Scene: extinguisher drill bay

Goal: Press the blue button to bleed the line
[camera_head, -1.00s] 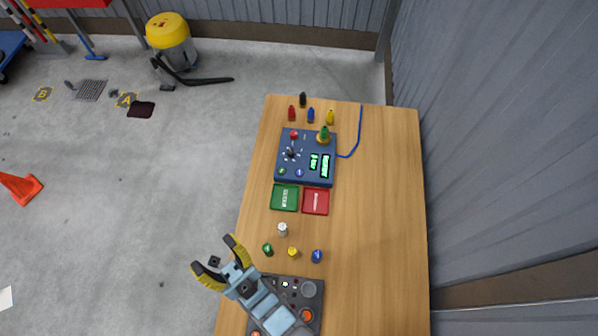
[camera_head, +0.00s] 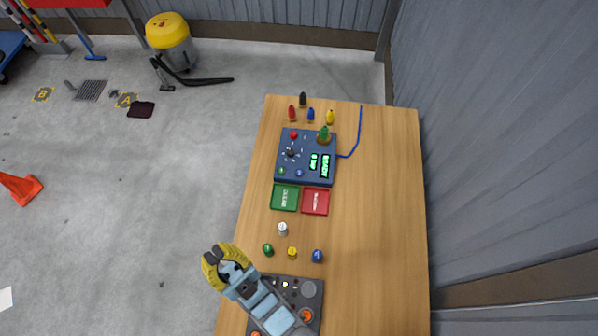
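The blue button (camera_head: 299,173) is a small round cap on the near part of the dark blue control box (camera_head: 286,179), which lies on the wooden table. A green button (camera_head: 282,171) sits just left of it.
A green tray (camera_head: 285,208) and a red tray (camera_head: 315,210) lie just in front of the box. White, green, yellow and blue small pieces (camera_head: 317,256) stand nearer my arm. A grey panel (camera_head: 310,288) lies partly under my arm. The table's right side (camera_head: 385,200) is clear.

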